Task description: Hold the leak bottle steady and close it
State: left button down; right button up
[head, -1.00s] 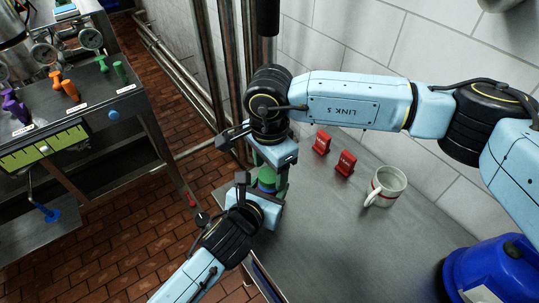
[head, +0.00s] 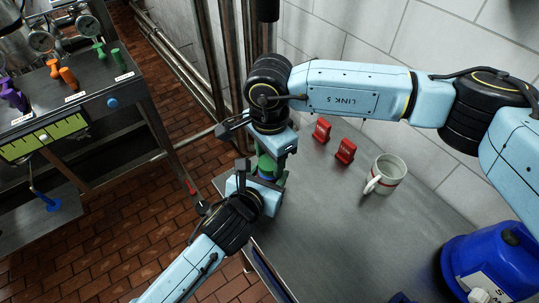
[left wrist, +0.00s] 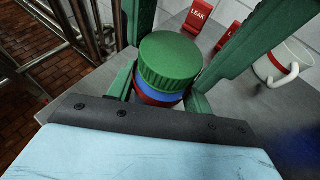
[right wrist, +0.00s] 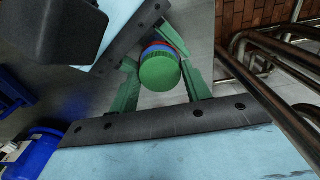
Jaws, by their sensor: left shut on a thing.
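The leak bottle has a round ridged green cap (left wrist: 170,62) with a blue band (left wrist: 158,93) and red below it. It stands upright near the table's left edge, and the cap also shows in the head view (head: 266,165) and the right wrist view (right wrist: 160,69). My left gripper (head: 258,182) is shut on the bottle from the near side, below the cap. My right gripper (right wrist: 162,82) is open, its green fingers either side of the cap with a small gap visible. The lower bottle is hidden by the grippers.
Two red signs, one reading LEAK (left wrist: 199,13), and a white mug (head: 386,174) stand on the grey metal table (head: 345,225). A blue container (head: 488,265) is at the right. A bench with coloured valves (head: 65,75) stands left, pipes behind.

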jog(key=o, duration=0.4)
notch_tip(320, 180, up, 12)
jog(key=shift+r, duration=0.1)
dwell(0.4)
pick_arm(q)
jog(key=c, duration=0.6)
grip_release()
jog(key=shift+o, duration=0.2)
